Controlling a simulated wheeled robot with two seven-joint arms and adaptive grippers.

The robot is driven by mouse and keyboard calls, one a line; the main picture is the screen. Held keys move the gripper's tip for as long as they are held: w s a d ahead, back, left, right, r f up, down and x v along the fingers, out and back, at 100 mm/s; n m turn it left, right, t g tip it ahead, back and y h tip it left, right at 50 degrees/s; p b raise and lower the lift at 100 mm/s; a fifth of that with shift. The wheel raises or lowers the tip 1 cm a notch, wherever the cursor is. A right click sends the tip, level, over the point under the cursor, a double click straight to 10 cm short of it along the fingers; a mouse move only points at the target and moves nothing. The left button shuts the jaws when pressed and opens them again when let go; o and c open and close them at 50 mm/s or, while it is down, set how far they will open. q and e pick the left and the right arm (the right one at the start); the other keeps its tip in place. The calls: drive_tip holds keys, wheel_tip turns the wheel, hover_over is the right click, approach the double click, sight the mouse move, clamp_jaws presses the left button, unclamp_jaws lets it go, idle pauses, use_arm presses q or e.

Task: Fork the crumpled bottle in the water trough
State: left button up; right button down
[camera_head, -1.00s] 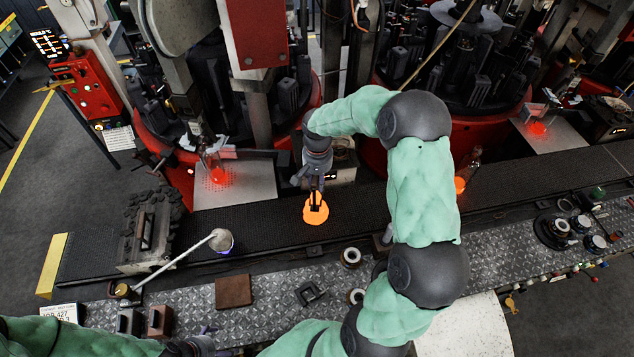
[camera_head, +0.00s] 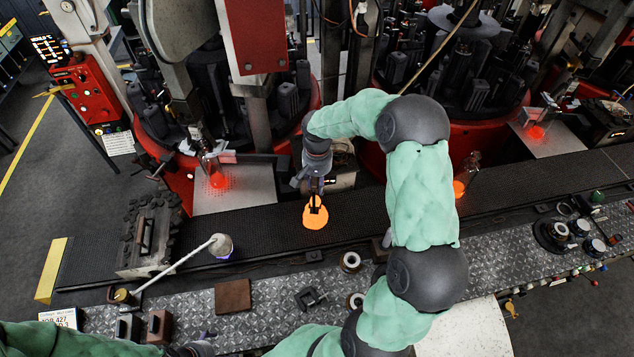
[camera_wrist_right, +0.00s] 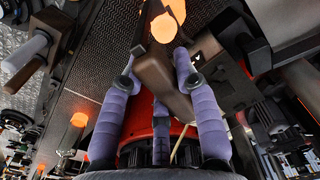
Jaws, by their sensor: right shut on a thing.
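The crumpled bottle (camera_head: 315,215), glowing orange and misshapen, is on the dark conveyor (camera_head: 270,222) below my right gripper (camera_head: 313,187). A narrow dark tool end overlaps its top. In the right wrist view, the bottle (camera_wrist_right: 165,24) shows beyond the fingertips. My right gripper (camera_wrist_right: 160,75) is shut on a brown wooden-looking handle (camera_wrist_right: 160,82), which I take for the fork's. Whether the fork touches the bottle is unclear. My left gripper (camera_head: 195,347) is at the bottom edge, its jaws unclear. I cannot make out a water trough.
Glowing bottles stand on a plate (camera_head: 235,190) at left, on the conveyor (camera_head: 461,187) and at far right (camera_head: 537,131). Red mould machines line the back. A swab in a cup (camera_head: 222,246) and a brown block (camera_head: 233,295) are in front.

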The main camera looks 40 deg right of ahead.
drive_tip(key=shift+w+r+p, duration=0.1)
drive_tip(key=shift+r+p, duration=0.25)
drive_tip(key=shift+r, duration=0.45)
idle(0.4)
drive_tip(key=shift+r+p, duration=1.75)
drive_tip(key=shift+r, duration=1.5)
drive_tip(key=shift+f, duration=0.1)
